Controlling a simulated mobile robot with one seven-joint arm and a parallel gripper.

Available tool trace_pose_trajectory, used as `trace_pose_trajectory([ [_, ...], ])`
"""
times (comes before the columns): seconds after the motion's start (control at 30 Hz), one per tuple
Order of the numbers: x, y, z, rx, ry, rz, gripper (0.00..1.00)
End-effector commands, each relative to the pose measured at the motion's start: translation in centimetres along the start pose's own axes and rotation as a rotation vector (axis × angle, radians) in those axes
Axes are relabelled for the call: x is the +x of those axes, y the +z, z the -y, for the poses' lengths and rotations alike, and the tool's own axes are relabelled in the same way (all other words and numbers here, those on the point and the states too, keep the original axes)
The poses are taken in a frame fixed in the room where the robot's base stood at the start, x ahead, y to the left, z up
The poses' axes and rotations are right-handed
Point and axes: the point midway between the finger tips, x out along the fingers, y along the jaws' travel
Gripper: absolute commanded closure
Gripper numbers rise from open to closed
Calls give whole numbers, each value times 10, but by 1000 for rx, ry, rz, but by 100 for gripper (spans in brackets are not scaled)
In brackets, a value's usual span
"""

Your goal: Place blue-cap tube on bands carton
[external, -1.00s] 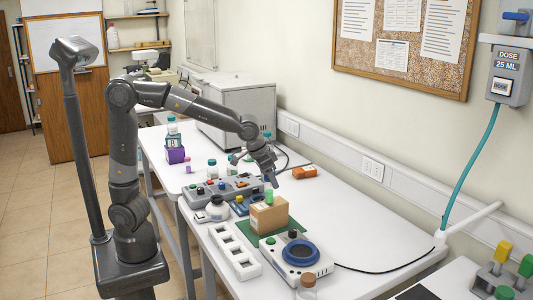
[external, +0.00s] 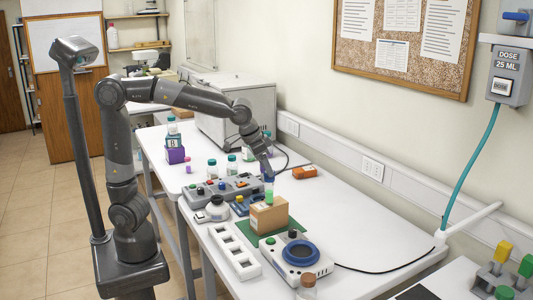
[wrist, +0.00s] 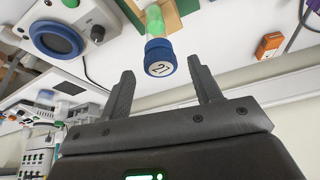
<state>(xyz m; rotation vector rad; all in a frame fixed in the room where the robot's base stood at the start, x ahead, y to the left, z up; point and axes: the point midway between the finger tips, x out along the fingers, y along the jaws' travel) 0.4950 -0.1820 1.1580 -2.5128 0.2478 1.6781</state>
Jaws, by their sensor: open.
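The blue-cap tube (external: 269,195) holds something green and stands upright on top of the brown carton (external: 268,217), as far as I can tell. In the wrist view its blue cap (wrist: 160,58), marked 21, faces me, with the clear body and green content (wrist: 155,18) beyond. A strip of the carton (wrist: 172,16) shows behind it. My gripper (external: 268,177) is just above the tube. In the wrist view my gripper (wrist: 160,68) is open, with one finger on each side of the cap and a gap on both sides. The tube's foot is hidden from the wrist camera.
The carton stands on a green mat (external: 247,238). A device with a blue ring (external: 300,253) is in front, a white rack (external: 235,252) to the left, and a grey control box (external: 220,187) behind. An orange box (external: 304,172) lies near the wall.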

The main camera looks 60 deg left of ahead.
Motion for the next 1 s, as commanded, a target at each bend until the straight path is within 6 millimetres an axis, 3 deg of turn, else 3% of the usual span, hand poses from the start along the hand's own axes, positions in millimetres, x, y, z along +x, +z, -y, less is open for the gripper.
trace_pose_trajectory([
  [0.2,-42,-1,1,-2,0,-3,42],
  [0.4,-60,1,2,-3,0,-1,42],
  [0.53,-67,17,23,-24,2,-6,42],
  [0.67,-73,55,61,-59,2,-19,42],
  [0.8,-76,109,98,-101,-8,-44,42],
  [1.0,-70,183,127,-150,-45,-78,42],
])
